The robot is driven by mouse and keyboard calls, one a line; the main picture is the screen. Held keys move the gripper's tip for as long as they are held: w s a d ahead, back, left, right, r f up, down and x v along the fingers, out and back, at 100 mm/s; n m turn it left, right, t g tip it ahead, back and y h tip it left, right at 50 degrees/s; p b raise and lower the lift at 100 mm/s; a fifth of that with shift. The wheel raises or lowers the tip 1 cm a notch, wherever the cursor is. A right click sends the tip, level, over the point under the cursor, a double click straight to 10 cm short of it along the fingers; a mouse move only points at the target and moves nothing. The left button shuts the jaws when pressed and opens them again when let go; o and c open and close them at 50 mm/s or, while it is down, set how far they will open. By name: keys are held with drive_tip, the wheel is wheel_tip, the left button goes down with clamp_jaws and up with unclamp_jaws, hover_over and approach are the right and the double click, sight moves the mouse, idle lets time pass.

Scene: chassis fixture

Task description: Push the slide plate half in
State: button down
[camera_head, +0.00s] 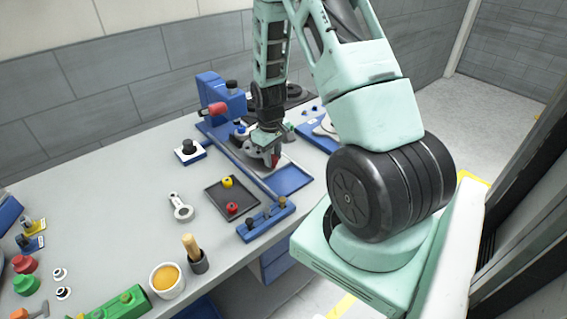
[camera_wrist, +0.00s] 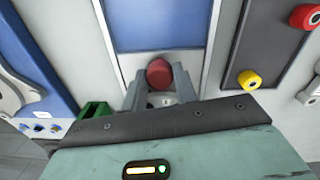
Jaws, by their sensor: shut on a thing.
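The blue chassis fixture (camera_head: 292,180) lies on the bench, with an open blue stretch at its near right end. The grey slide plate (camera_head: 288,165) sits between its rails, partly hidden under my gripper (camera_head: 271,157). The plate's red knob (camera_head: 276,161) shows between the fingers. In the wrist view, my gripper (camera_wrist: 158,80) is shut on the red knob (camera_wrist: 159,73). The grey plate surrounds the knob there, and bare blue fixture floor (camera_wrist: 160,22) lies above it. The far part of the plate is hidden by my gripper.
A dark tray (camera_head: 215,205) with a yellow knob (camera_head: 227,182) and a red knob (camera_head: 232,208) lies left of the fixture. A blue block with pegs (camera_head: 266,220) stands at the bench's front edge. A blue post (camera_head: 222,95) with a red handle (camera_head: 214,109) rises behind.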

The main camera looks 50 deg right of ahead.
drive_tip(key=w, duration=0.2)
drive_tip(key=shift+w+d, duration=0.35)
drive_tip(key=c, duration=1.1)
unclamp_jaws()
drive_tip(key=shift+r, duration=0.1)
wheel_tip(320, 180, up, 17)
drive_tip(key=b, duration=0.2)
drive_tip(key=shift+a+b, duration=0.3)
drive_tip(key=shift+b, duration=0.1)
drive_tip(key=shift+r, duration=0.1)
